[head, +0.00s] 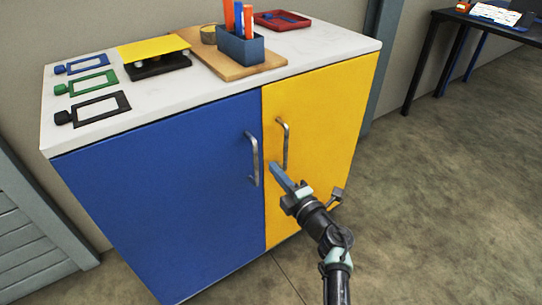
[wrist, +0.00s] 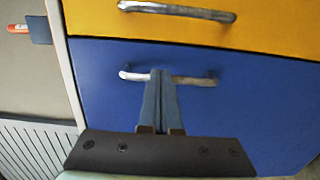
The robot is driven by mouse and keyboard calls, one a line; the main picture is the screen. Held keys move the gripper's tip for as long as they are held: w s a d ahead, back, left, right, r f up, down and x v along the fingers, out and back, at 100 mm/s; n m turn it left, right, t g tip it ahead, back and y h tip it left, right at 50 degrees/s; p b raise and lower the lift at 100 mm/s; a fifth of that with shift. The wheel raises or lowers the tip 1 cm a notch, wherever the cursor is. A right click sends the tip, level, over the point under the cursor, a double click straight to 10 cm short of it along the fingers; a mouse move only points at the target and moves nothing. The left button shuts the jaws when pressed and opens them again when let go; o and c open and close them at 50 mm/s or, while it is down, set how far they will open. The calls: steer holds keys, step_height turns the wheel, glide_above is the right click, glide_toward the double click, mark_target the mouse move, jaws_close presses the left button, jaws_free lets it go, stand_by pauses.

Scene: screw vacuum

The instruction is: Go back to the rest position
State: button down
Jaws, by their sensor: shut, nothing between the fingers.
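My gripper (head: 273,166) is in front of the cabinet, near the lower ends of its two door handles. In the wrist view my gripper's two grey-blue fingers (wrist: 160,74) are together, with nothing between them. In that view the fingertips overlap the handle of the blue door (wrist: 205,81); I cannot tell whether they touch it. The blue door (head: 165,190) and the yellow door (head: 320,130) both look closed. The yellow door's handle (head: 285,145) also shows in the wrist view (wrist: 190,11).
The white countertop (head: 200,95) holds coloured frames on the left, a yellow plate (head: 153,46), a blue holder (head: 240,47) on a wooden board, and a red tray (head: 282,20). A dark table (head: 480,25) stands at the back right. Floor to the right is clear.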

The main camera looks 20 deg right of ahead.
steer(key=p+v, duration=0.1)
steer(key=v, duration=0.4)
steer(key=shift+s+d+p, duration=0.25)
steer(key=shift+s+p, duration=0.1)
